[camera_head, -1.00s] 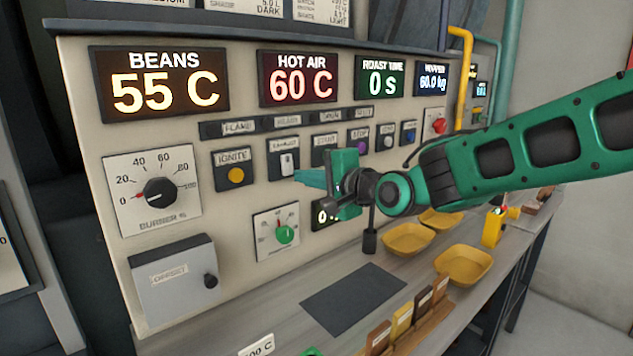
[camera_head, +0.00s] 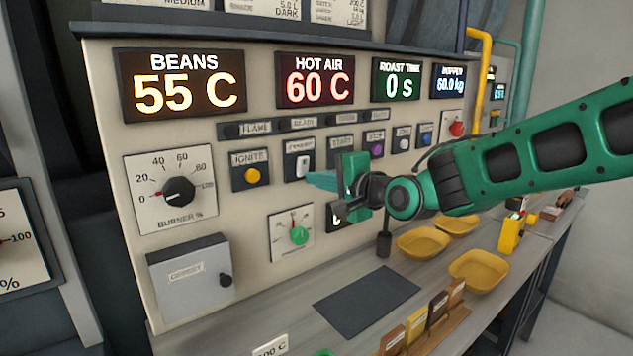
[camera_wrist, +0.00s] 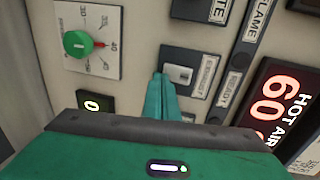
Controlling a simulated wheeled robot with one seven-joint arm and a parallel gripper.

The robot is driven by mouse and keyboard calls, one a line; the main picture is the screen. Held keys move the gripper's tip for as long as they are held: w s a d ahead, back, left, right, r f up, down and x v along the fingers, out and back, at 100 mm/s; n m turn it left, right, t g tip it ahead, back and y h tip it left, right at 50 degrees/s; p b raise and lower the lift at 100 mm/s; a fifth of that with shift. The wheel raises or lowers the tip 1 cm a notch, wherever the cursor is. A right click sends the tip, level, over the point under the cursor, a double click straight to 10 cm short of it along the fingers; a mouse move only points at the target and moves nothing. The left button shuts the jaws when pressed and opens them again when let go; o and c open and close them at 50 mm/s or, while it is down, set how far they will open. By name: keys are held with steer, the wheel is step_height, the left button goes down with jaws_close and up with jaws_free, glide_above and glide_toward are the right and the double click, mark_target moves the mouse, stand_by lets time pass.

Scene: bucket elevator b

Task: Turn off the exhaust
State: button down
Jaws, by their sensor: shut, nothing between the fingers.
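The exhaust switch (camera_head: 299,160) is a white rocker on a dark plate labelled EXHAUST, between the IGNITE and START plates on the beige panel. It also shows in the wrist view (camera_wrist: 180,73), just beyond my fingertips. My gripper (camera_head: 312,181) is shut and empty, its teal fingers pointing left at the panel, just right of and below the switch in the head view. In the wrist view the gripper (camera_wrist: 160,80) has its tips at the switch plate's near edge. I cannot tell whether they touch it. The rocker's on or off position is unclear.
The yellow IGNITE button (camera_head: 252,176) is left of the switch, and a green knob (camera_head: 299,236) is below it. Purple, white and blue buttons lie to the right, near my arm. Yellow bowls (camera_head: 424,243) stand on the bench below.

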steer(key=s+d+f, duration=0.2)
steer(key=s+d, duration=0.6)
steer(key=s, duration=0.2)
steer(key=shift+s, duration=0.35)
steer(key=shift+f, duration=0.15)
steer(key=s+d+f+n+g+h, duration=0.25)
steer(key=s+d+f+h, duration=0.35)
steer(key=d, duration=0.5)
steer(key=s+d+f+n+g+h, duration=0.1)
steer(key=s+d+f+g+h, duration=0.2)
steer(key=d+f, duration=0.75)
steer(key=s+d+g, duration=0.4)
steer(key=s+d, duration=0.1)
steer(key=s, duration=0.5)
steer(key=s+d+f+g, duration=0.1)
steer(key=s+d+g, duration=0.2)
steer(key=s, duration=0.7)
steer(key=d, duration=0.2)
steer(key=shift+s+d+f+n+g+h, duration=0.15)
steer(key=shift+s+d+n+g+h, duration=0.15)
steer(key=shift+s+n+g, duration=0.05)
